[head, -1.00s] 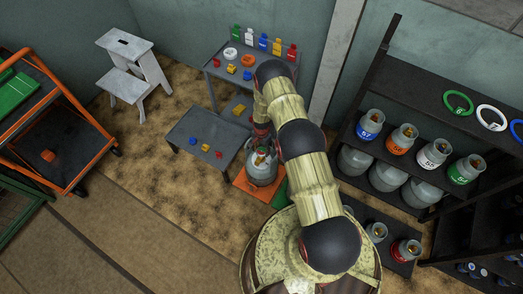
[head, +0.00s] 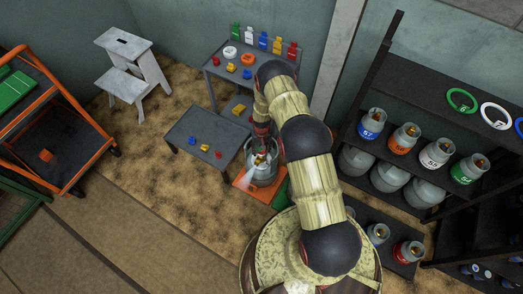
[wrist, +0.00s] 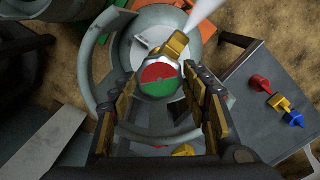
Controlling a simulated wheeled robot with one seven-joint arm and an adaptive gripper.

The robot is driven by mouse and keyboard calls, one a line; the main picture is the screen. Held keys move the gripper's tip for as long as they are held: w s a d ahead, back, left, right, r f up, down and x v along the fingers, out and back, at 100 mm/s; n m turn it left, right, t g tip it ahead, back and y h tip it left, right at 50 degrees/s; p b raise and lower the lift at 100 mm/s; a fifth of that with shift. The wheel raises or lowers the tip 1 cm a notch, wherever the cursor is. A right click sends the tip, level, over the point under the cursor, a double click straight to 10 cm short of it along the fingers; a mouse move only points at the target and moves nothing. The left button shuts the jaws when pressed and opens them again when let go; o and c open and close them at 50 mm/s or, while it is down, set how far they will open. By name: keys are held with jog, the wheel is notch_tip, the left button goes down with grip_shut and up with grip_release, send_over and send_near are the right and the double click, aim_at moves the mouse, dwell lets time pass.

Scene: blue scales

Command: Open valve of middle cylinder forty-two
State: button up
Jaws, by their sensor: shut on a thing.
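A grey gas cylinder (head: 262,176) stands on the orange scale (head: 244,188) in front of the low tables. Its number is not readable here. In the wrist view my gripper (wrist: 161,88) points down over the cylinder, with a finger on each side of its round red-and-green valve knob (wrist: 160,79). My gripper is shut on this knob. A brass outlet (wrist: 173,46) sticks out beside the knob, and a white jet (wrist: 205,13) sprays from it. The cylinder's round collar (wrist: 98,65) surrounds the valve. In the head view my gripper (head: 262,152) partly hides the cylinder top.
A low dark table (head: 190,126) with several small coloured pieces stands close by the cylinder. Behind it is a taller table (head: 215,72) with coloured parts. A dark shelf (head: 420,90) with several numbered cylinders is at the right. Open floor lies left of the scale.

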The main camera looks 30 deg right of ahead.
jog(key=shift+n, duration=0.5)
jog(key=o, duration=1.2)
jog(key=shift+c, duration=0.2)
notch_tip(320, 180, up, 12)
dwell(0.4)
